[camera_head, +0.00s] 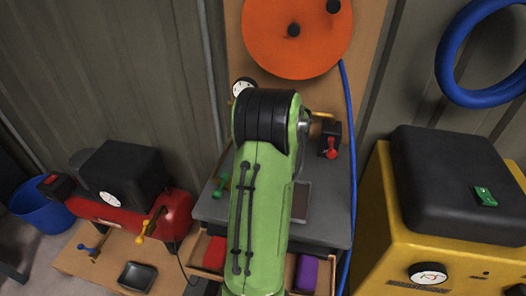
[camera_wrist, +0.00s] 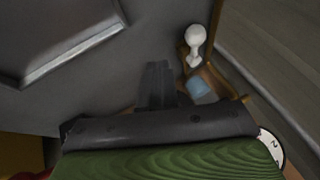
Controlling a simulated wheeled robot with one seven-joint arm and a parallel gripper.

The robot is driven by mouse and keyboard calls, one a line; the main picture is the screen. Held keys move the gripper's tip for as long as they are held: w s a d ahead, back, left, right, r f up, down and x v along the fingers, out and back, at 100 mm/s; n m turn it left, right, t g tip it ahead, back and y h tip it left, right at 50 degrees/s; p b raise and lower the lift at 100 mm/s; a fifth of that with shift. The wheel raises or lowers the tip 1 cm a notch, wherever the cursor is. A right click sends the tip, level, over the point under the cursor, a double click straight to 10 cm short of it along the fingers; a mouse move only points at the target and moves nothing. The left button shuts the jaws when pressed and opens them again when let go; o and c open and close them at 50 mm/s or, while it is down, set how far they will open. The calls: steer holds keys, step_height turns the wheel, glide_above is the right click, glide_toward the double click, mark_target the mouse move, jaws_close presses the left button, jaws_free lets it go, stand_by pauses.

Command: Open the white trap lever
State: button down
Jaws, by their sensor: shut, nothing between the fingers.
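The white trap lever (camera_wrist: 195,42) shows in the wrist view, right of centre near the top. It has a round white knob on a short white stem, beside a brass-coloured pipe (camera_wrist: 220,78). My gripper (camera_wrist: 157,72) is shut and empty. Its dark fingers are left of the lever and a little lower in the picture, apart from it. A small pale blue piece (camera_wrist: 198,86) sits below the lever. In the head view my green arm covers the middle of the grey bench, and neither the white lever nor my fingertips show.
The grey bench (camera_head: 335,213) carries a red lever (camera_head: 331,148) and a green lever (camera_head: 220,185). A gauge (camera_head: 243,87) and an orange disc (camera_head: 298,38) are behind. A blue hose (camera_head: 352,150) hangs right, by a yellow machine (camera_head: 380,225). A red tank (camera_head: 172,212) stands left.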

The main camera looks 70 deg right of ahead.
steer(key=x, duration=0.4)
steer(key=shift+f+b, duration=0.2)
steer(key=shift+b, duration=0.15)
steer(key=w, duration=0.3)
steer(key=shift+w+f, duration=0.1)
steer(key=shift+w, duration=0.4)
